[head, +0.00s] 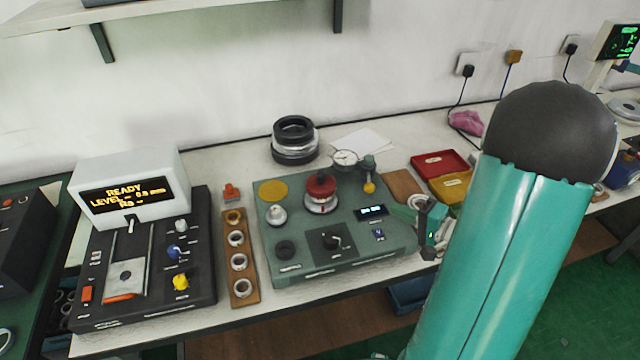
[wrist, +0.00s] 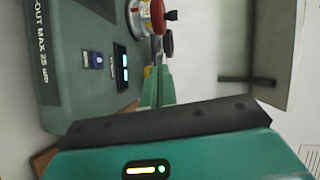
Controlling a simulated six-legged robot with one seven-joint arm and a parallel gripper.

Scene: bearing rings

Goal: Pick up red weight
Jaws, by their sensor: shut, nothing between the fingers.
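The red weight (head: 321,185) is a round red disc with a dark knob, on top of a silver ring on the green-grey test device (head: 345,262). In the wrist view the red weight (wrist: 157,16) shows at the top edge, partly cut off. My gripper (head: 428,240) is at the right end of the device, to the right of and apart from the red weight. It is shut and empty. In the wrist view its teal and black body fills the lower part.
A dial gauge (head: 345,158) stands behind the weight. A wooden rack of rings (head: 240,270) and a READY display unit (head: 128,190) are at left. Black stacked rings (head: 295,140) stand behind. Red (head: 440,163) and yellow (head: 450,187) trays lie near my arm.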

